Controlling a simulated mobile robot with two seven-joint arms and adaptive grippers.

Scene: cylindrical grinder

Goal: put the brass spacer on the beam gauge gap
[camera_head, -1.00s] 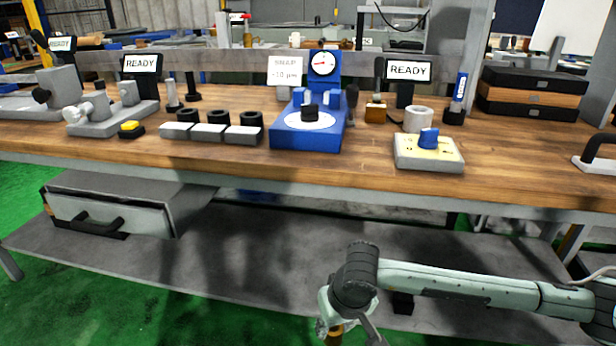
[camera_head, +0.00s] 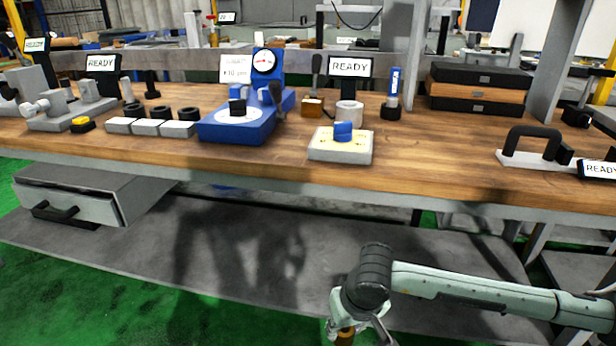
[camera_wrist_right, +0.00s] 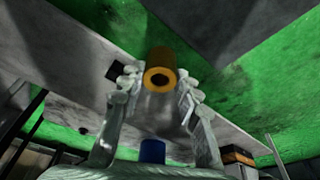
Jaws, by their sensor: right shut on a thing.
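My right gripper (camera_head: 350,326) is low in front of the bench at the bottom of the head view. It is shut on the brass spacer (camera_wrist_right: 160,79), a short hollow cylinder with a round bore. In the head view only a bit of the brass spacer (camera_head: 345,339) shows at the bottom edge. At the right of the bench top stands a black arched frame on a pale base (camera_head: 535,152); it may be the beam gauge, but its gap is not clear. The spacer is well apart from it. My left gripper is out of view.
On the bench are a blue dial gauge stand (camera_head: 238,122), a pale block with a blue knob (camera_head: 341,145), stacked cases (camera_head: 478,90) and a READY display (camera_head: 599,169). The bench's front edge lies above my gripper in the picture. A drawer (camera_head: 90,195) hangs at left.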

